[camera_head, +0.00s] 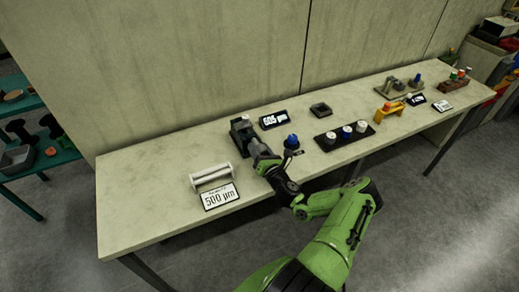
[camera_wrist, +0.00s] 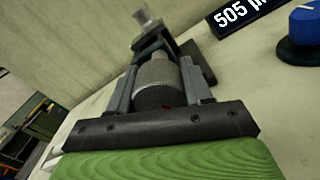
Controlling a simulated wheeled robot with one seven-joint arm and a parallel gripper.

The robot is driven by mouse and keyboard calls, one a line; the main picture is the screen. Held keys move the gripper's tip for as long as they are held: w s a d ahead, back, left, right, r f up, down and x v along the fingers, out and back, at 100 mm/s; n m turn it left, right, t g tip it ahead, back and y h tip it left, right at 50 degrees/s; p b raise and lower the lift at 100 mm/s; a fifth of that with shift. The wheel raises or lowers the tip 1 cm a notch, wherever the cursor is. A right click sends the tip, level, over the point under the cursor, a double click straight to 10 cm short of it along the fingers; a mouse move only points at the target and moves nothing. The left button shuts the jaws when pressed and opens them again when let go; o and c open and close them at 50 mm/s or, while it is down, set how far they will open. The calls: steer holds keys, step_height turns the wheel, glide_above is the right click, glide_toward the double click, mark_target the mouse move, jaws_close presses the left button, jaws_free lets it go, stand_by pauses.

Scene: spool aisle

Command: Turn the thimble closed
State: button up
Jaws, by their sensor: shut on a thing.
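The thimble (camera_wrist: 157,84) is a grey knurled cylinder, seen in the wrist view between the two fingers of my gripper (camera_wrist: 155,92). The fingers are shut on its sides. Beyond it a dark frame (camera_wrist: 150,40) with a paler, blurred piece at its top belongs to the same device; the gap inside it is too small to judge. In the head view the dark device (camera_head: 241,130) stands near the wall, with my gripper (camera_head: 254,146) reaching it from the front. A black display reads 505 µm (camera_wrist: 245,14), with the unit cut off.
A white roll on a stand (camera_head: 211,178) and a "500 µm" card (camera_head: 219,196) lie to the left. A blue knob (camera_wrist: 305,25) is close on the right. A black tray with several knobs (camera_head: 344,137) and a yellow stand (camera_head: 390,111) are farther right. The table's left end is clear.

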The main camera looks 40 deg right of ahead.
steer(key=shift+f+m, duration=0.2)
steer(key=shift+m, duration=0.2)
steer(key=o, duration=1)
steer(key=shift+r, duration=0.1)
steer(key=shift+o, duration=0.2)
steer(key=shift+s, duration=0.15)
steer(key=v, duration=1.5)
steer(key=shift+s+a+p, duration=0.2)
steer(key=shift+s+p, duration=0.05)
steer(key=shift+p, duration=0.1)
